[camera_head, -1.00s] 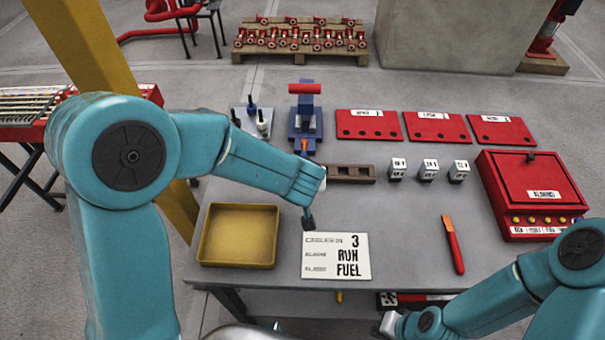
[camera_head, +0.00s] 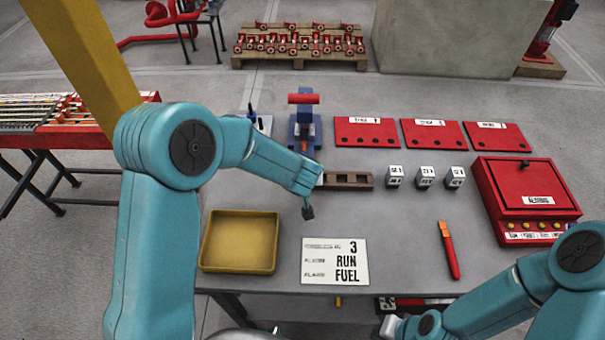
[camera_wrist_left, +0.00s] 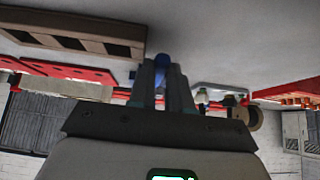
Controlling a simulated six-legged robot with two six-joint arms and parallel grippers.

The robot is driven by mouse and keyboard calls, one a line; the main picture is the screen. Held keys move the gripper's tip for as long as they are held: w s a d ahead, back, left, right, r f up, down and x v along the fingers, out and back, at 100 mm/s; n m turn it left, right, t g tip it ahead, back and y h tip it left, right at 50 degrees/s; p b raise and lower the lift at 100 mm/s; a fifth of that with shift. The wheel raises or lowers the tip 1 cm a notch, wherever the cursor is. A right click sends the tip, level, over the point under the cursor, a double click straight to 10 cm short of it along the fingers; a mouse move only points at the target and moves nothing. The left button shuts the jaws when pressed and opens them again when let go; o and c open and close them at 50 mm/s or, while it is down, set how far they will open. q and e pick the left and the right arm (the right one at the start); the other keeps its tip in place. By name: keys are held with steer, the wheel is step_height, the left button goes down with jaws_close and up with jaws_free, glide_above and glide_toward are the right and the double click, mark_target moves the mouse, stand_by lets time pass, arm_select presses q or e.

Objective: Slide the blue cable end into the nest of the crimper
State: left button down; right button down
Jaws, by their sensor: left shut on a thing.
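My left gripper (camera_head: 308,212) is above the grey table, in front of the crimper and just beyond the white card. In the left wrist view its fingers (camera_wrist_left: 162,85) are shut on a small blue piece (camera_wrist_left: 162,61), which looks like the blue cable end. The head view does not show this piece clearly. The crimper (camera_head: 304,132) is blue with a red handle and stands at the table's back. My left forearm partly covers its lower front, so I cannot make out the nest. The held piece is apart from the crimper. My right arm is at the lower right, its gripper out of sight.
A brown slotted block (camera_head: 347,181) lies right of my left wrist, with small white blocks (camera_head: 425,177) beside it. A yellow tray (camera_head: 239,242), a white card (camera_head: 335,262), an orange-red tool (camera_head: 449,250) and a red box (camera_head: 525,200) are on the table. A yellow post (camera_head: 85,50) stands left.

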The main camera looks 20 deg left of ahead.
arm_select(q)
steer(key=shift+p, duration=0.7)
stand_by(1.0)
steer(key=shift+w, duration=0.1)
steer(key=shift+w+p, duration=0.1)
steer(key=shift+p, duration=0.2)
steer(key=shift+w+a+p, duration=0.25)
steer(key=shift+w+p, duration=0.65)
steer(key=shift+p, duration=0.1)
steer(key=shift+w+a+p, duration=0.3)
steer(key=shift+w+p, duration=0.6)
steer(key=shift+p, duration=0.05)
steer(key=shift+w+a+p, duration=0.25)
steer(key=shift+w+p, duration=0.65)
steer(key=shift+p, duration=0.1)
steer(key=c, duration=1)
jaws_free()
